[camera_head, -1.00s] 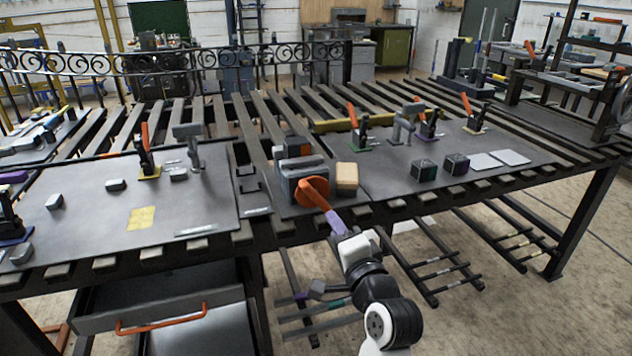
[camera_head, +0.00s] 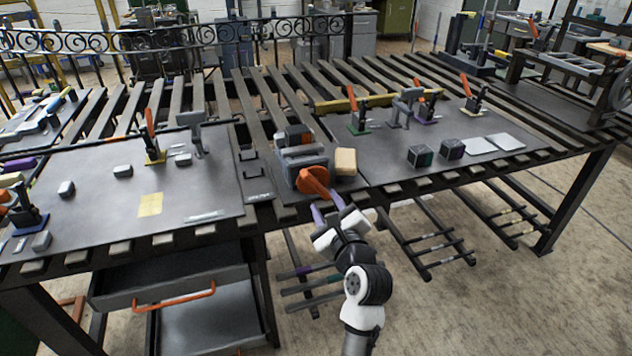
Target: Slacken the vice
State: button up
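The vice (camera_head: 292,172) is a grey block-like body on the front edge of the bench, near the middle of the head view. An orange round handle (camera_head: 313,180) with a short lever faces me and points down to the right. My gripper (camera_head: 327,207) is at the lever, reaching up from below. Its purple fingers show apart, one on each side of the lever's end. Contact with the lever is too small to tell. A tan block (camera_head: 345,161) sits just right of the vice. The vice's jaw gap is not clear from here.
A dark plate (camera_head: 110,195) with small grey blocks and a yellow patch lies left. On the right plate (camera_head: 385,170) stand orange-handled clamps (camera_head: 357,115) and two dark cubes (camera_head: 420,156). An open drawer (camera_head: 170,285) hangs below left. Floor in front is clear.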

aim_at(318, 189)
jog(key=p+x, duration=0.1)
jog(key=x, duration=0.6)
jog(key=shift+w+a, duration=0.1)
jog(key=shift+w, duration=0.25)
jog(key=shift+c, duration=0.5)
grip_shut()
